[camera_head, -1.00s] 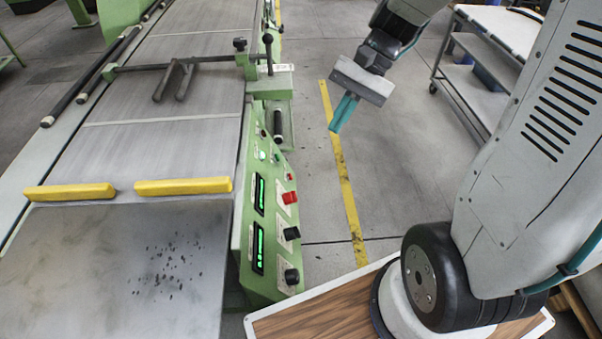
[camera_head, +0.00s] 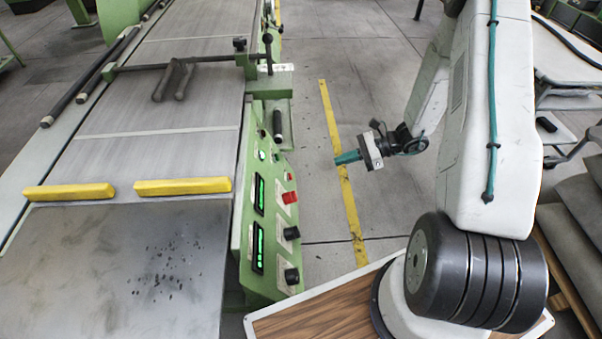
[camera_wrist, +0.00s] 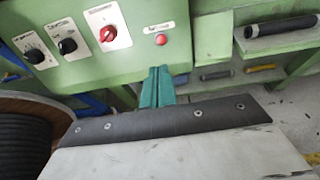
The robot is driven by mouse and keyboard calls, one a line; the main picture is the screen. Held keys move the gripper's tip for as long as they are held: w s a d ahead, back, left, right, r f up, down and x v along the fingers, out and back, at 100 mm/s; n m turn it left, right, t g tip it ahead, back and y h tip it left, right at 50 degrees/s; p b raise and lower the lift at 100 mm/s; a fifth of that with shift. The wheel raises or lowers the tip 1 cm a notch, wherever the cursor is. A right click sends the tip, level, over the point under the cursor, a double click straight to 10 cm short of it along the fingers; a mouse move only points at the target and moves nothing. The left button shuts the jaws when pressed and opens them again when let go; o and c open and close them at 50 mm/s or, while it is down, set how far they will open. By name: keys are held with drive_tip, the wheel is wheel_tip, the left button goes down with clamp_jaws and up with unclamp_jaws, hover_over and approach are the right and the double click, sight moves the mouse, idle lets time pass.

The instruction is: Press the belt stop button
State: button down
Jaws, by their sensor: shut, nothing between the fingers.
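The green control panel (camera_head: 270,215) stands at the right edge of the belt. A small round red button (camera_wrist: 161,39) with a white label above it shows in the wrist view; the label is too small to read. It looks to be the stop button, and it shows small in the head view (camera_head: 290,177). My gripper (camera_head: 338,159) is shut and empty, right of the panel and apart from it, its teal fingers pointing left toward it. In the wrist view the fingertips (camera_wrist: 158,69) appear just below the red button.
A larger red rotary switch (camera_wrist: 107,34) on a white plate sits left of the button, with two black knobs (camera_wrist: 67,46) (camera_wrist: 34,56) further left. Yellow bars (camera_head: 183,186) lie across the belt (camera_head: 165,100). Open floor lies between panel and arm.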

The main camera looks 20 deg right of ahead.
sight(290, 176)
drive_tip(key=shift+f, duration=0.2)
drive_tip(key=x, duration=1.4)
